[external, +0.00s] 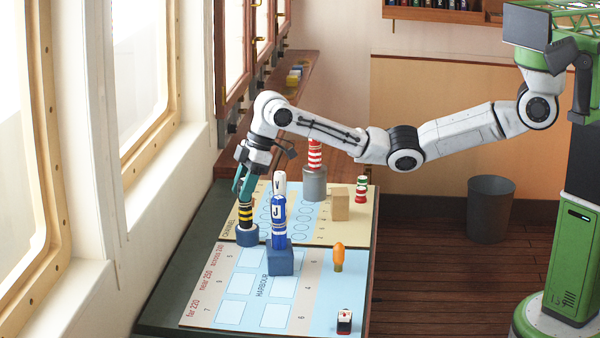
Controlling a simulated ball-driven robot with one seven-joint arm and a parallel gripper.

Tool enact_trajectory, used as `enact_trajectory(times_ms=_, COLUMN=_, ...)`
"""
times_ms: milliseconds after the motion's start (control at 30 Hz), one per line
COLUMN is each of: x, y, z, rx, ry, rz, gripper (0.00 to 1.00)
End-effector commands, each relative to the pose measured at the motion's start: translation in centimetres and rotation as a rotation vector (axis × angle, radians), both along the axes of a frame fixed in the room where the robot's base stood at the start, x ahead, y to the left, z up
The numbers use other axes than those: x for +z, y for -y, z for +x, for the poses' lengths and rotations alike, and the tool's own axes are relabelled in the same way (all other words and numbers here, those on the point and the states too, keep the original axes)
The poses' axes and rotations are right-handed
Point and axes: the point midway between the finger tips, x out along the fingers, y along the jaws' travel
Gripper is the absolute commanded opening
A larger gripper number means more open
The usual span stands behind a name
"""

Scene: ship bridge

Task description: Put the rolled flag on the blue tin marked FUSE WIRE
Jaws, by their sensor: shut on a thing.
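My gripper (241,184), with teal fingers, points down at the left of the board in the external view. It is shut on the upper part of an upright roll with black and yellow bands (246,212), which looks like the rolled flag. Directly below the roll is a short, round, dark blue tin (247,237). The roll's lower end meets the tin's top in the picture; I cannot tell whether its weight rests there. Any lettering on the tin is too small to read.
A grey tin (314,184) bears a red-white roll (315,154). A tan block (340,205) and orange object (338,256) stand further right.

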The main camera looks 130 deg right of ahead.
Motion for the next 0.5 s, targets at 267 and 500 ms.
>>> enact_trajectory(times_ms=267, x=-0.27, y=-0.02, z=0.01, rx=0.001, ry=0.000, rz=0.000, gripper=0.53)
enact_trajectory(times_ms=500, x=-0.25, y=-0.01, z=0.01, rx=0.000, ry=0.000, rz=0.000, gripper=0.69)
